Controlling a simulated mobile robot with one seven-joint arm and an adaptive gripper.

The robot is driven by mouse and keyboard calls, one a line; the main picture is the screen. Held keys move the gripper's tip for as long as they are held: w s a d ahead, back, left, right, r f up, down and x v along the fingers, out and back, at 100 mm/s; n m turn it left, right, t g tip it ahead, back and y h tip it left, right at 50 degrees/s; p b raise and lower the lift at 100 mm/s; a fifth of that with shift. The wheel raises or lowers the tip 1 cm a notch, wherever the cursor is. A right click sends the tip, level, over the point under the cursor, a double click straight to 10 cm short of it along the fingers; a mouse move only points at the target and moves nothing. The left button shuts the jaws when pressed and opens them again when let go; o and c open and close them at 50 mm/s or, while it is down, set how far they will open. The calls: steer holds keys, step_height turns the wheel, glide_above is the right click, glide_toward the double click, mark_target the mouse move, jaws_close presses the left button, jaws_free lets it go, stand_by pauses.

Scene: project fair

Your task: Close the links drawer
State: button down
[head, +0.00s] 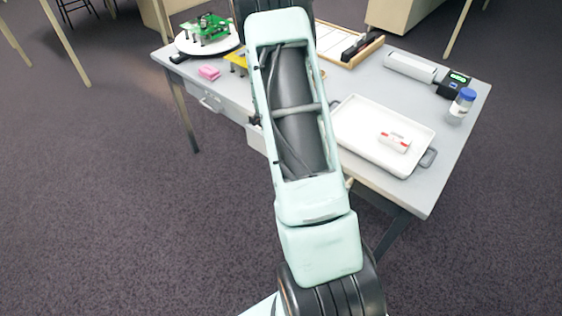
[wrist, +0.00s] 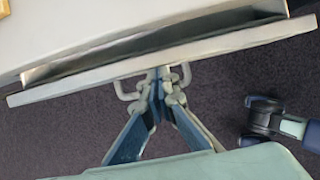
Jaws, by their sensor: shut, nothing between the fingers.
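In the wrist view a light grey drawer front (wrist: 225,42) runs across the picture. A gap between it and the table edge shows it partly open. Its bar handle (wrist: 121,88) is partly hidden by my gripper (wrist: 163,84), which is shut and empty with its tips at the handle; I cannot tell if they touch. In the head view my arm hides the gripper and most of a drawer (head: 256,139) that sticks out under the table's front edge. Left of it is another drawer (head: 211,101) with a handle, which looks closed. No drawer label is readable.
The table (head: 455,150) holds a white tray (head: 356,151) with a small red-and-white box (head: 394,142), a blue-capped jar (head: 461,103), a black device (head: 453,83), a pink block (head: 209,72) and a green board (head: 207,29). The carpet in front is clear.

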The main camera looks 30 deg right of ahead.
steer(key=shift+w+d+p, duration=0.2)
steer(key=shift+d, duration=0.35)
steer(key=shift+w+d+p, duration=0.15)
steer(key=shift+d+p, duration=0.05)
steer(key=shift+d, duration=0.35)
steer(key=shift+a, duration=0.1)
